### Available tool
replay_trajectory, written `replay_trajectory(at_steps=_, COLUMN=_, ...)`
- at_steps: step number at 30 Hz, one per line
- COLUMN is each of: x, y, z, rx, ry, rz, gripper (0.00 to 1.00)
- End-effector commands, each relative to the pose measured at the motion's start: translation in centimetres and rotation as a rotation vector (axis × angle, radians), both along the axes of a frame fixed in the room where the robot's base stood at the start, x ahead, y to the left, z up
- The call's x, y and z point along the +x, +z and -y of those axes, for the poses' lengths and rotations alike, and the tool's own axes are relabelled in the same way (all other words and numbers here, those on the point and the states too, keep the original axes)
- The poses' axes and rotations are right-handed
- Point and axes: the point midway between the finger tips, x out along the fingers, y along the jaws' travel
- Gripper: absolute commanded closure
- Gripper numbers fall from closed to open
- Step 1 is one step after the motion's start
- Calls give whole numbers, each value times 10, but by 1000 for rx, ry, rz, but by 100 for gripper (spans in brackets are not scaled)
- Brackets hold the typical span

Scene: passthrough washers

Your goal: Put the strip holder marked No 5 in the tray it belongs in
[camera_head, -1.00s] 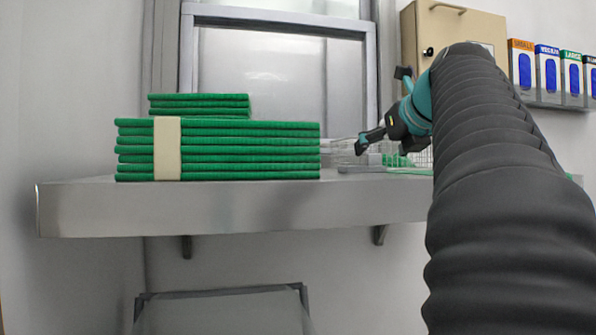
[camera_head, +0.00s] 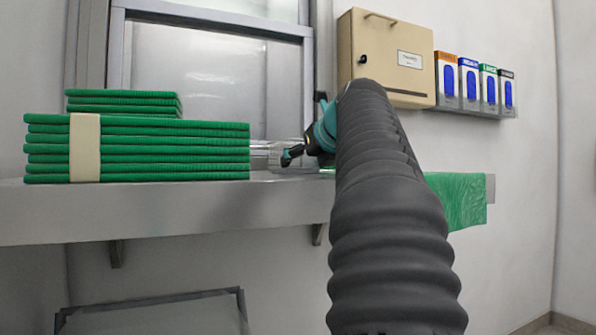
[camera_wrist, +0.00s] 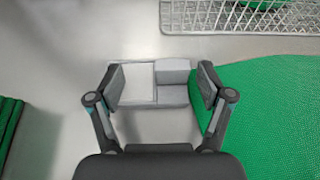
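In the wrist view, a small grey block-like item with a white face (camera_wrist: 138,80) lies on the metal shelf between the fingers of my gripper (camera_wrist: 160,84). It may be the strip holder; I cannot read any number on it. My gripper is open, with one finger on each side of the item and a visible gap at the right finger. In the head view my gripper (camera_head: 291,155) is low over the shelf, partly hidden by my arm. I cannot make out a marked tray.
A wire basket (camera_wrist: 255,14) stands at the top right of the wrist view, with green cloth (camera_wrist: 265,115) below it. The cloth hangs over the shelf edge (camera_head: 462,200). Stacked green cloths (camera_head: 170,150) stand on the shelf (camera_head: 180,212) at left. A beige cabinet (camera_head: 385,60) hangs behind.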

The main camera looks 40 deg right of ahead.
Motion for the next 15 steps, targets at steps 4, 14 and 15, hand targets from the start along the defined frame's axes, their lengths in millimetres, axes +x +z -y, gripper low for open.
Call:
replay_trajectory(at_steps=4, x=0, y=0, z=0, rx=0, ry=0, rz=-1, gripper=67)
replay_trajectory(at_steps=14, x=0, y=-1, z=0, rx=2, ry=1, rz=-3, gripper=100)
replay_trajectory(at_steps=15, x=0, y=-2, z=0, rx=2, ry=1, rz=-4, gripper=100)
